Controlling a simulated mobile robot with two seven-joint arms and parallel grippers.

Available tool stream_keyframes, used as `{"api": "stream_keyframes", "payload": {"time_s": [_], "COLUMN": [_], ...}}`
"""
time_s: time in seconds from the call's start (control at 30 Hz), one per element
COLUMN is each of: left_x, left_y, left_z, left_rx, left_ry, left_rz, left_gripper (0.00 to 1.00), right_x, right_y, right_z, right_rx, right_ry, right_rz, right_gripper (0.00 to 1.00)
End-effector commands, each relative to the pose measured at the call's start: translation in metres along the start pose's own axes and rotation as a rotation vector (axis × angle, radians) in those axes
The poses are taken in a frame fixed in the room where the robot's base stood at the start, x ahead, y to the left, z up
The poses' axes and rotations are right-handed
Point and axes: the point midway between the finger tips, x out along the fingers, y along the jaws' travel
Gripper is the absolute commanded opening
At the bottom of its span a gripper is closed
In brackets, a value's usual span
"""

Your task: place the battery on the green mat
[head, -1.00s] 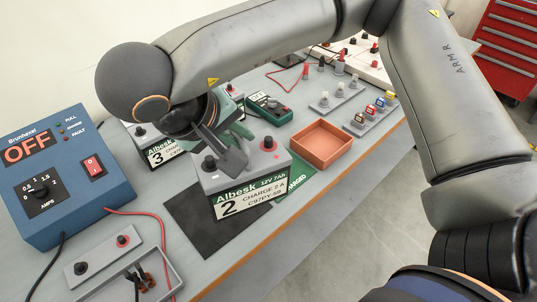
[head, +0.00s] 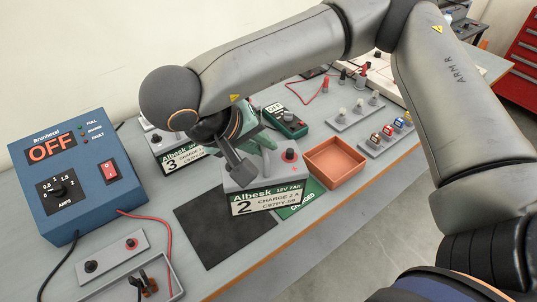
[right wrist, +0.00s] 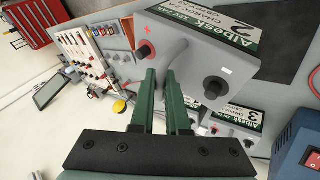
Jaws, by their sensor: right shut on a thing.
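The battery (head: 268,199), grey-topped with a green and white label reading 2, hangs tilted between the black mat and the green mat in the head view. My right gripper (head: 258,165) is shut on its top, between the black and red terminals. In the right wrist view the fingers (right wrist: 168,95) grip the middle of the battery (right wrist: 205,42). The green mat (head: 297,209), marked CHARGED, is partly hidden behind the battery. The gap under the battery is hard to judge. My left gripper is not in view.
The black mat (head: 222,226) is bare. An orange tray (head: 335,162) stands just right of the green mat. A battery labelled 3 (head: 178,160) stands behind. A blue charger (head: 75,178) reading OFF is at left, with a red cable (head: 166,240) near the black mat.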

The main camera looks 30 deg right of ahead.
Motion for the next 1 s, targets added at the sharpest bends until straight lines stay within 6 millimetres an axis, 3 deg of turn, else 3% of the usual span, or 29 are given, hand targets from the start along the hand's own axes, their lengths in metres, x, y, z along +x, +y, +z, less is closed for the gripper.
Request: {"api": "stream_keyframes", "payload": {"time_s": [0.4, 0.7, 1.0], "left_x": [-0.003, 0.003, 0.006], "left_y": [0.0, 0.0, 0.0], "left_z": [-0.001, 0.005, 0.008], "left_rx": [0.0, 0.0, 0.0], "left_ry": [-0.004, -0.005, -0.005], "left_rz": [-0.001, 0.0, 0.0], "left_gripper": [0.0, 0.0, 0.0], "right_x": [0.064, 0.107, 0.124], "right_y": [0.011, -0.001, -0.004], "right_z": [-0.051, -0.062, -0.07], "right_rx": [0.011, 0.009, 0.009], "right_ry": [0.001, 0.005, 0.01], "right_rz": [0.005, 0.003, 0.002], "right_gripper": [0.0, 0.0, 0.0]}}
